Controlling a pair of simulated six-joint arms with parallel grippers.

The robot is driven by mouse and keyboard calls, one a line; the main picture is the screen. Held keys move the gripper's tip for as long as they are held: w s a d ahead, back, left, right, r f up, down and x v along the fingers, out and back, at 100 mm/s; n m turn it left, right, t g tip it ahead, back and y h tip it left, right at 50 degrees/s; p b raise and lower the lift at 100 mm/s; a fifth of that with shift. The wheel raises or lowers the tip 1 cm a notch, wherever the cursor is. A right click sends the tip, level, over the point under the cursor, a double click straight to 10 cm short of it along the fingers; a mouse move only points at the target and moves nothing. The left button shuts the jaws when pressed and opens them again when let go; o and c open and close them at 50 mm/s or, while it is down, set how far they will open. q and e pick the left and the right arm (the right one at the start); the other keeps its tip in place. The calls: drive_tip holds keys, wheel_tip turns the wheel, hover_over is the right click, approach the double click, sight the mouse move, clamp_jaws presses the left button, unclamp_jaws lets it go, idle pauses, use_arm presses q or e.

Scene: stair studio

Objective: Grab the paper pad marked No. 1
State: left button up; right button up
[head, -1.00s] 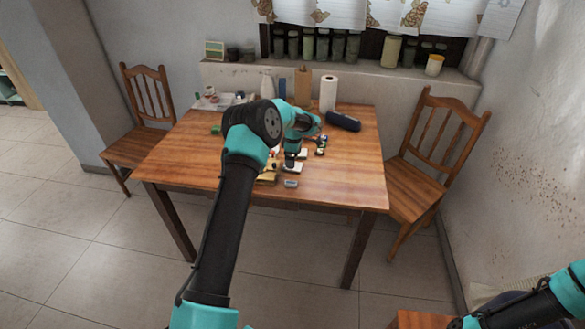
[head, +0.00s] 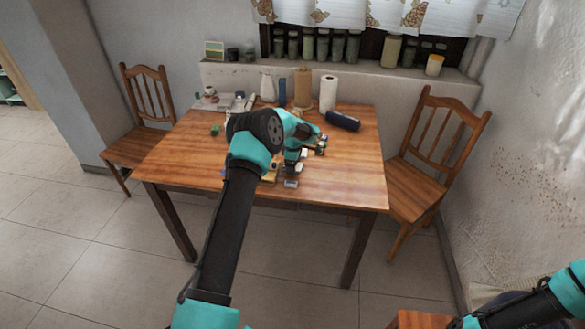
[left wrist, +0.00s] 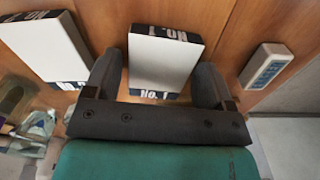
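In the left wrist view, a white-topped paper pad (left wrist: 162,60) with dark edges marked "No. 1" lies on the wooden table between the two fingers of my left gripper (left wrist: 158,70). The fingers are spread on either side of it; whether they touch its sides I cannot tell.
A small grey device (left wrist: 266,66) with a blue panel lies right of the gripper, near the table edge. Glassy items (left wrist: 35,122) are at lower left. The table's right side is clear.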

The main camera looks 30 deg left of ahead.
use_arm(q)
drive_tip(key=c, duration=0.7)
drive_tip(key=shift+r, duration=0.45)
wheel_tip(320, 180, up, 3)
drive_tip(key=shift+f, duration=0.1)
drive_tip(key=s+d, duration=0.2)
drive_tip(key=s, duration=0.2)
drive_tip(key=s+d+r, duration=0.1)
drive_tip(key=s+d, duration=0.2)
drive_tip(key=s, duration=0.2)
drive_tip(key=s+d, duration=0.3)
drive_tip(key=s, duration=0.1)
drive_tip(key=shift+s+d+r, duration=0.15)
drive_tip(key=shift+s, duration=0.15)
